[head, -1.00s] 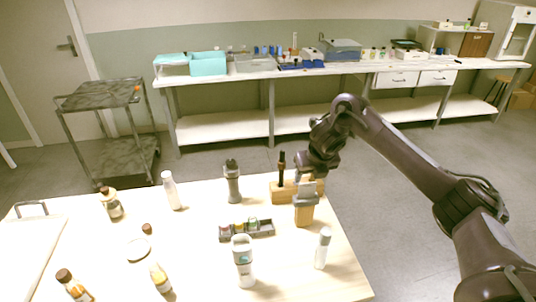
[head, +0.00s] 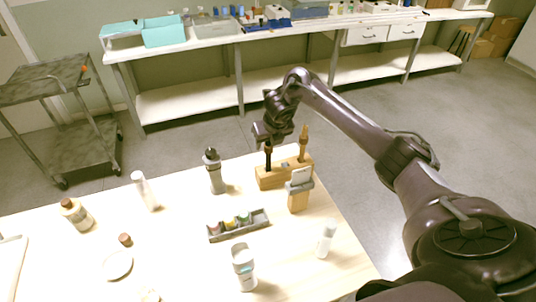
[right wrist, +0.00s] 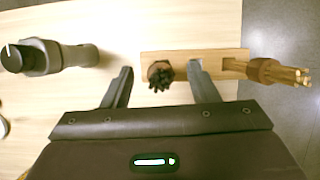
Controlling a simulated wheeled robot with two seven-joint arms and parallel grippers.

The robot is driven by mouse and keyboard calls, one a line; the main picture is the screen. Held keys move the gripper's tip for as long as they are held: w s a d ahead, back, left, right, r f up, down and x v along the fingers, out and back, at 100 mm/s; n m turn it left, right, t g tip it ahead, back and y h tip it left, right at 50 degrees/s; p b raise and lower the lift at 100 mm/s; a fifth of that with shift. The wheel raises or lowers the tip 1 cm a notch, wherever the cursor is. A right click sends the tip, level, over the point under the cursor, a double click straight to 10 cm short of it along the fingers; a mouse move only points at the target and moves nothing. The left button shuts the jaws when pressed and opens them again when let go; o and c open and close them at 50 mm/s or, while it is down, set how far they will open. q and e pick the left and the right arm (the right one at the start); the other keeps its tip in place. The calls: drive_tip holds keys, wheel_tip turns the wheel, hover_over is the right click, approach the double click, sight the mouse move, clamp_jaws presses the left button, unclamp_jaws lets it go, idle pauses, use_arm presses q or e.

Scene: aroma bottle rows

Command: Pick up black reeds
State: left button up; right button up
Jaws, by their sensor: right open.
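The black reeds (head: 268,157) stand as an upright dark bundle in the left part of a wooden block (head: 267,180) near the table's far right edge. Tan reeds (head: 304,136) stand in the block's right part. My right gripper (head: 266,138) is open just above the black reeds. In the right wrist view, the black reeds (right wrist: 160,77) show end-on between the two spread fingers of the right gripper (right wrist: 161,67), with a gap on each side. The tan reeds (right wrist: 280,72) lie outside the right finger. My left gripper is out of view.
A grey dark-capped bottle (head: 215,172) stands left of the block. A wooden holder with a grey top (head: 299,190) stands just in front. A grey tray of small vials (head: 238,226) and white bottles (head: 326,240) are nearer.

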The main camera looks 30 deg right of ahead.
drive_tip(key=shift+x, duration=0.85)
drive_tip(key=shift+r, duration=0.1)
drive_tip(key=shift+c, duration=0.7)
drive_tip(key=c, duration=0.5)
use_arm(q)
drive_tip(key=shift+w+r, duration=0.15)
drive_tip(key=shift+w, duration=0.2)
use_arm(e)
clamp_jaws()
drive_tip(key=shift+r, duration=0.1)
